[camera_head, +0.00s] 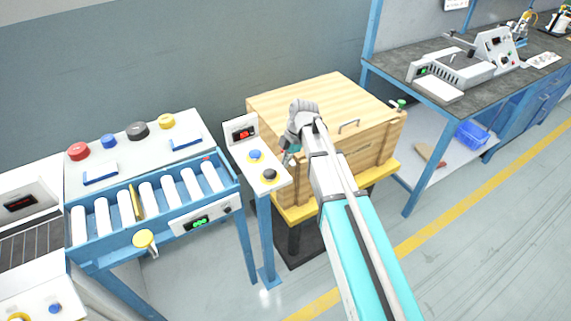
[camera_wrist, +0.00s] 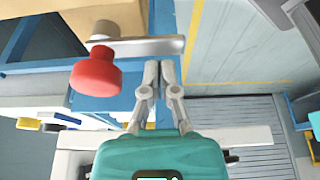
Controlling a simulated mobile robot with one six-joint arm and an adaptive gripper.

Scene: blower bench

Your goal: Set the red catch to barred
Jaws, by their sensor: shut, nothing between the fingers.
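The red catch (camera_wrist: 95,72) shows in the wrist view as a round red knob on the left end of a silver bar (camera_wrist: 150,46). The bar lies roughly level across the picture, beside the wooden crate (camera_wrist: 75,18). My gripper (camera_wrist: 158,66) is shut and empty, its tips just below the bar and to the right of the red knob; I cannot tell whether they touch the bar. In the head view my gripper (camera_head: 288,157) is at the left side of the wooden crate (camera_head: 300,95), and my arm hides most of the catch area.
A narrow white control stand (camera_head: 255,160) with blue and black knobs is close to the left of my gripper. A blue roller bench (camera_head: 155,240) stands further left. A grey-topped workbench (camera_head: 450,105) is at the right. Grey floor with a yellow line lies in front.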

